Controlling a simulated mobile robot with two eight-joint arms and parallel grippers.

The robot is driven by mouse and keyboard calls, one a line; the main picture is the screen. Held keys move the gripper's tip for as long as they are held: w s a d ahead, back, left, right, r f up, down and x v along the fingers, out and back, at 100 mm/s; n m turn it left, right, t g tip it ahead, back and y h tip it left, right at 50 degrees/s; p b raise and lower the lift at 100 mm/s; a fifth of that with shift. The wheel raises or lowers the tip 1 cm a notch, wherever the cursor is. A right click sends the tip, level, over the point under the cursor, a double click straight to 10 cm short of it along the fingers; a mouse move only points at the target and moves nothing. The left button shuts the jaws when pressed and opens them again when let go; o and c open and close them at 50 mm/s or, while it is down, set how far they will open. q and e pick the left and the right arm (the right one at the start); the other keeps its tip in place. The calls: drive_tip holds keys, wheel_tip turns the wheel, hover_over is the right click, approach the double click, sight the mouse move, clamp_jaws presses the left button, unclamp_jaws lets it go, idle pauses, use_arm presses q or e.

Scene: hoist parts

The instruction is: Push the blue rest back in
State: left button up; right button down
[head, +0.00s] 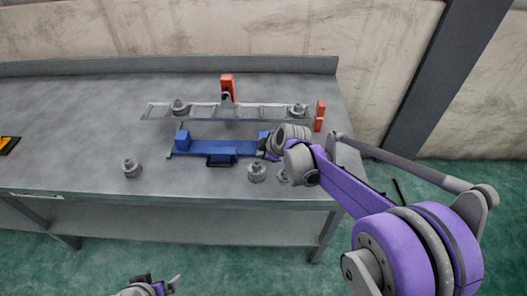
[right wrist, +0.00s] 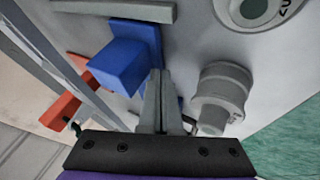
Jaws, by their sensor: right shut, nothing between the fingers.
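The blue rest (head: 222,147) lies on the grey table, a long low bar with an upright block near each end and a dark handle-like piece (head: 221,160) at its front. My right gripper (head: 264,155) is at the rest's right end, shut and empty. In the right wrist view its closed fingers (right wrist: 157,98) point at the blue part, just beside the blue block (right wrist: 122,66). I cannot tell whether they touch it. My arm and gripper hide part of the rest's right end. My left gripper (head: 172,284) shows only partly at the bottom edge, away from the table.
The table's left front is mostly clear.

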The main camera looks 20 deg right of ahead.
drive_tip(key=w+d, duration=0.1)
drive_tip(key=w, duration=0.2)
drive_tip(key=w+d, duration=0.1)
drive_tip(key=w, duration=0.3)
drive_tip(key=w+d+p, duration=0.1)
drive_tip(key=w, duration=0.2)
drive_tip(key=shift+w+d+r, duration=0.1)
drive_tip(key=shift+w+d, duration=0.05)
drive_tip(key=shift+d, duration=0.1)
use_arm(q)
drive_tip(key=shift+r, duration=0.7)
use_arm(e)
drive_tip(key=shift+r, duration=0.15)
